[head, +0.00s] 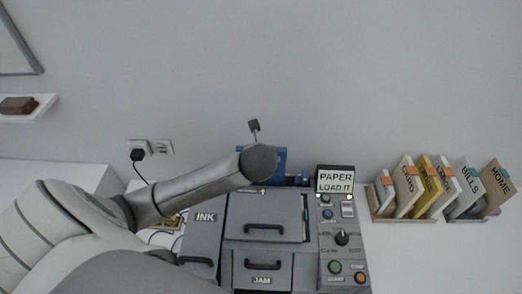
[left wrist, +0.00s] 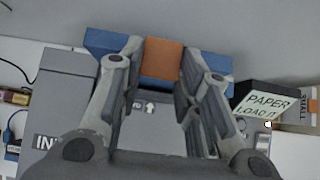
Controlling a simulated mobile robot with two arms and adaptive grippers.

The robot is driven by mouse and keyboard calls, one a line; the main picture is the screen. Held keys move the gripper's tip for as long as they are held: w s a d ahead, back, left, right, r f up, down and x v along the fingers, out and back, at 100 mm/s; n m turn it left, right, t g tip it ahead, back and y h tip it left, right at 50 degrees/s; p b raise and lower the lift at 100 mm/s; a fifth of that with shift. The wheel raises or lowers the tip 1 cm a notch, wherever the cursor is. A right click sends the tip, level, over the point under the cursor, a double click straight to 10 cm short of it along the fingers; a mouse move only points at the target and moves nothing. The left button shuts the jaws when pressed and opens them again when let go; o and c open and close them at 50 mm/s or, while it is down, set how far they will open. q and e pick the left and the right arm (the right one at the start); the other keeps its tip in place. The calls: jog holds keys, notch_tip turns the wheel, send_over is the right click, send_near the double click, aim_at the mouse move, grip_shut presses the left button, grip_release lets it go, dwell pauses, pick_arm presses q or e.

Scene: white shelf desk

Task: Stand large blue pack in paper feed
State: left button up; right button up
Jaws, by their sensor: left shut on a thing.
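My left gripper (left wrist: 162,72) is shut on an orange middle part of the large blue pack (left wrist: 108,43). Blue shows on both sides of the fingers in the left wrist view. In the head view the blue pack (head: 278,160) shows behind my left wrist, at the back edge of the grey printer (head: 264,212). The paper feed is mostly hidden by my wrist and the pack, so I cannot tell how deep the pack sits or whether it touches the feed. My right gripper is not in view.
A sign reading PAPER LOAD IT (head: 335,181) stands above the control panel (head: 342,240), right of the pack. A rack of labelled folders (head: 425,190) stands further right. A wall socket (head: 150,147) with a plugged cable is at left. The wall is close behind the printer.

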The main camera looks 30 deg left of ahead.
pick_arm(q)
jog(key=shift+f+b, duration=0.85)
jog(key=shift+f, duration=1.8)
jog(key=o, duration=1)
jog(key=shift+o, duration=0.2)
